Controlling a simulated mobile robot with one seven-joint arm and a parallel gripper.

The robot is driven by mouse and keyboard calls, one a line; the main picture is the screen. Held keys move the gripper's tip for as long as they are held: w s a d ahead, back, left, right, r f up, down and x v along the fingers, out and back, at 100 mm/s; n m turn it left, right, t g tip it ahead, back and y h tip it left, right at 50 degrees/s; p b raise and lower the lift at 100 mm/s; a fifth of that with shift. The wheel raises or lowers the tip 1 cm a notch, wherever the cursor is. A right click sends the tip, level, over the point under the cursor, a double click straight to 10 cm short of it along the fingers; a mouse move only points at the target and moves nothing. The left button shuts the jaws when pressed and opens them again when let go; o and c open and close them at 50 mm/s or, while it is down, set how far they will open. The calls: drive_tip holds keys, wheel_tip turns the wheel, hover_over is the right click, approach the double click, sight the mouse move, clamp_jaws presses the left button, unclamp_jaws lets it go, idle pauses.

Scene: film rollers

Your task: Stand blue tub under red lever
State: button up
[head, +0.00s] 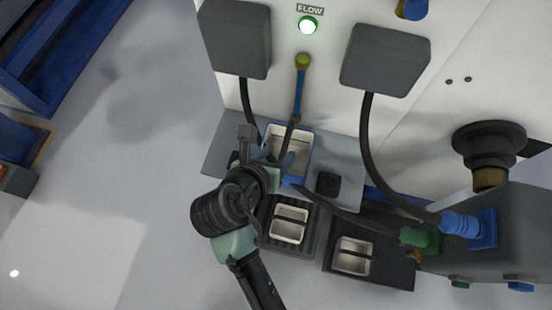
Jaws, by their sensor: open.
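A blue tub with a pale inside (291,136) stands on a grey plate (350,172) against the white machine. A thin blue lever (299,92) with a brassy top hangs down above it, below a lit green lamp. I see no lever that is clearly red. My gripper (277,158) is open at the tub's near left edge, and my wrist hides part of the tub's near side. I cannot tell whether the fingers touch the tub or straddle its wall.
Pale tubs stand in a black ribbed tray (269,236) and on a dark tray (397,273) nearer me. Dark cables hang from two grey boxes (235,38) (385,60). A black hose and grey block with blue fittings (470,228) crowd the right. Left floor is open.

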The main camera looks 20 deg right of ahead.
sight(286, 145)
drive_tip(key=b+x, duration=0.1)
drive_tip(key=x, duration=0.6)
drive_tip(key=shift+f+b, duration=0.15)
drive_tip(key=shift+b, duration=0.25)
drive_tip(key=x, duration=0.3)
drive_tip(key=b+x, duration=0.1)
drive_tip(key=x, duration=0.1)
drive_tip(key=shift+w+f+b, duration=0.1)
drive_tip(key=shift+w+b, duration=0.2)
drive_tip(key=shift+w, duration=0.2)
clamp_jaws()
idle(0.4)
